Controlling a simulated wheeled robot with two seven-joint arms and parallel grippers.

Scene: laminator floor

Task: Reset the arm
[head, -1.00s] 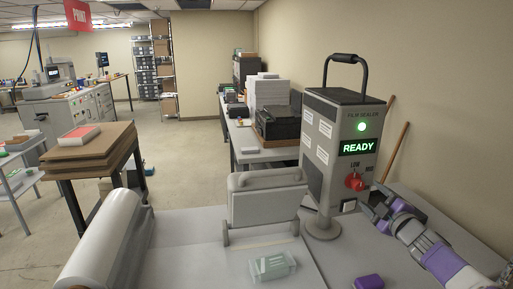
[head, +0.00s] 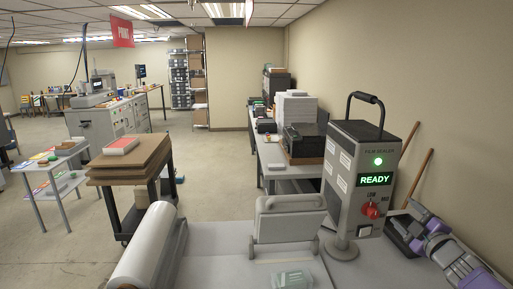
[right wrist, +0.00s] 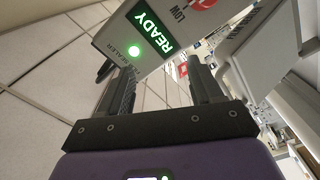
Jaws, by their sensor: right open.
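The grey film sealer (head: 350,170) stands on the table at the right, with a black handle on top. Its green lamp (head: 378,161) is lit and its screen (head: 375,180) reads READY. The red knob (head: 371,210) sits below, near the words LOW and MED. My purple right gripper (head: 418,214) is to the right of the sealer, apart from the knob. In the right wrist view its two dark fingers (right wrist: 163,88) are spread with nothing between them, and the sealer (right wrist: 135,40) shows beyond them. My left gripper is not in view.
A film roll (head: 146,245) and a grey hinged press (head: 290,218) are on the table, with a clear greenish box (head: 292,280) at the bottom edge. Broom-like handles (head: 418,178) lean on the right wall. A brown-topped cart (head: 130,160) stands left, with floor around it.

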